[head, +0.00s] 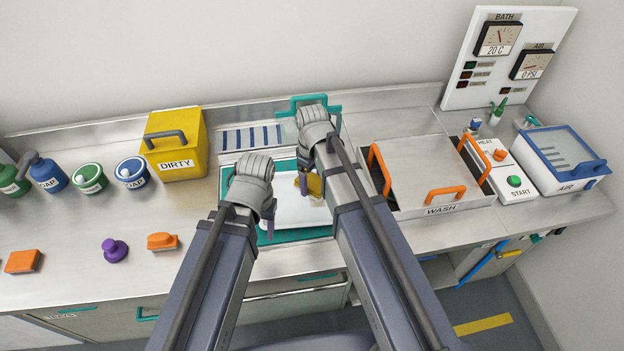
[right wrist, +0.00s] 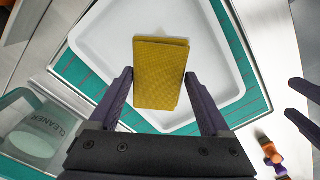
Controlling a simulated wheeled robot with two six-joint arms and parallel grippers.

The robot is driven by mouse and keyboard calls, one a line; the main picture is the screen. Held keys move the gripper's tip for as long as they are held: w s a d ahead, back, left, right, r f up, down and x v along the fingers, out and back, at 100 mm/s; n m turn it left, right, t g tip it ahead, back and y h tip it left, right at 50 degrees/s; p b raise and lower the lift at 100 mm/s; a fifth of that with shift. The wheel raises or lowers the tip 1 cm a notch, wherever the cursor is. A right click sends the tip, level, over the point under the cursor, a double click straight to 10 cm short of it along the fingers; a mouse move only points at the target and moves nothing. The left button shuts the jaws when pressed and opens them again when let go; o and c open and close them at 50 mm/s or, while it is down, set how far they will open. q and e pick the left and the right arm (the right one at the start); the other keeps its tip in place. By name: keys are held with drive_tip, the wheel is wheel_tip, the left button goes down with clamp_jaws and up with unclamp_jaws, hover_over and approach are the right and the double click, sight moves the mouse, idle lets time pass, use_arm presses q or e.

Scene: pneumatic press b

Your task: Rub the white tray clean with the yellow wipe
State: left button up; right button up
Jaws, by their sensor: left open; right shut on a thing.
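The white tray (head: 290,213) lies on a teal mat in the middle of the counter, partly hidden by my arms. It fills much of the right wrist view (right wrist: 105,38), and no clear marks show on it. My right gripper (right wrist: 159,76) is shut on the yellow wipe (right wrist: 161,60), a folded pad held over the tray. The wipe also shows small in the head view (head: 315,185); whether it touches the tray I cannot tell. My left gripper (head: 267,226) is at the tray's left side, open and empty; its two separate fingers show at the right wrist view's right edge (right wrist: 301,101).
Orange (head: 162,241) and purple (head: 115,250) tools lie front left. Right of the tray is the WASH basin (head: 407,165) with orange handles. A CLEANER container (right wrist: 36,130) shows in the right wrist view.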

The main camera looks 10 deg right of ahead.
sight(311, 182)
use_arm(q)
drive_tip(key=shift+r, duration=0.1)
use_arm(e)
drive_tip(key=shift+r, duration=0.15)
wheel_tip(311, 182, up, 3)
drive_tip(key=p, duration=0.3)
drive_tip(key=shift+r, duration=0.1)
use_arm(q)
wheel_tip(311, 182, up, 3)
drive_tip(key=shift+c, duration=0.6)
drive_tip(key=shift+a, duration=0.1)
use_arm(e)
drive_tip(key=shift+a, duration=0.15)
